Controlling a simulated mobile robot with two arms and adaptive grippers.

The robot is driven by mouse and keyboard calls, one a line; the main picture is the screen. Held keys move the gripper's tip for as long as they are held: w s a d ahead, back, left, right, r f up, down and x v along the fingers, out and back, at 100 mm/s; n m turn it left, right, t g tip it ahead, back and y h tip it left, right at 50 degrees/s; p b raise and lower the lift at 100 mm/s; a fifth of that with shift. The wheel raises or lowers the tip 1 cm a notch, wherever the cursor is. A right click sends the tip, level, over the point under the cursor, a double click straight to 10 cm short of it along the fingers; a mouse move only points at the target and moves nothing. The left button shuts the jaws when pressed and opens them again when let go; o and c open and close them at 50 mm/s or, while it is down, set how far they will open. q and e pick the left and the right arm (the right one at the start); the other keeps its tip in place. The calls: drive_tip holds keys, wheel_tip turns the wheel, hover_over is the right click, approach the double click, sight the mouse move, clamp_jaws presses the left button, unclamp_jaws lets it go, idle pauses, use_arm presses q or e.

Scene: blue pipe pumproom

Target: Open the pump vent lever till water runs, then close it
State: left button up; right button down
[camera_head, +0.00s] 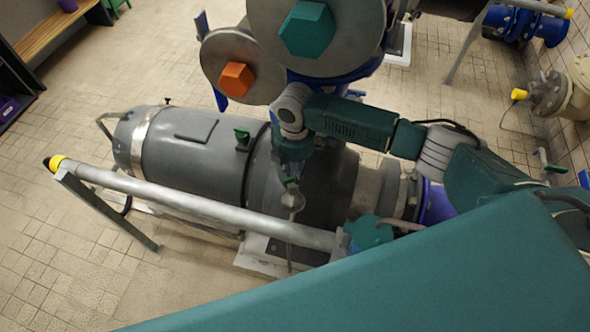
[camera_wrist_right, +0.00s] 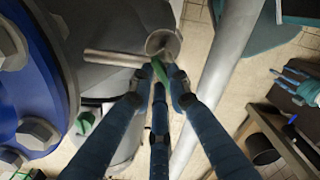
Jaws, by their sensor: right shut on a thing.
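The grey pump (camera_head: 190,150) lies in the middle of the head view. My right gripper (camera_head: 290,172) reaches down over its right part, and its fingertips are hard to make out there. In the right wrist view my right gripper (camera_wrist_right: 160,82) has its fingers closed in on a small green lever (camera_wrist_right: 159,70), the vent lever. The lever sits beside a round metal fitting (camera_wrist_right: 163,41) and a short metal pipe (camera_wrist_right: 110,58). In the head view a thin grey line runs down below a small metal fitting (camera_head: 293,199); I cannot tell whether it is water.
A grey rail (camera_head: 200,205) with a yellow end runs close in front of the pump. Large grey discs with a teal cap (camera_head: 307,28) and an orange cap (camera_head: 236,79) hang above. A wooden bench (camera_head: 50,28) stands far left. Tiled floor is free at lower left.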

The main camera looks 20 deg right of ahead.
drive_tip(key=shift+w+n, duration=0.1)
drive_tip(key=shift+n, duration=0.3)
drive_tip(key=shift+a, duration=0.1)
drive_tip(key=c, duration=1.7)
unclamp_jaws()
drive_tip(key=shift+o, duration=0.2)
drive_tip(key=shift+r, duration=3.8)
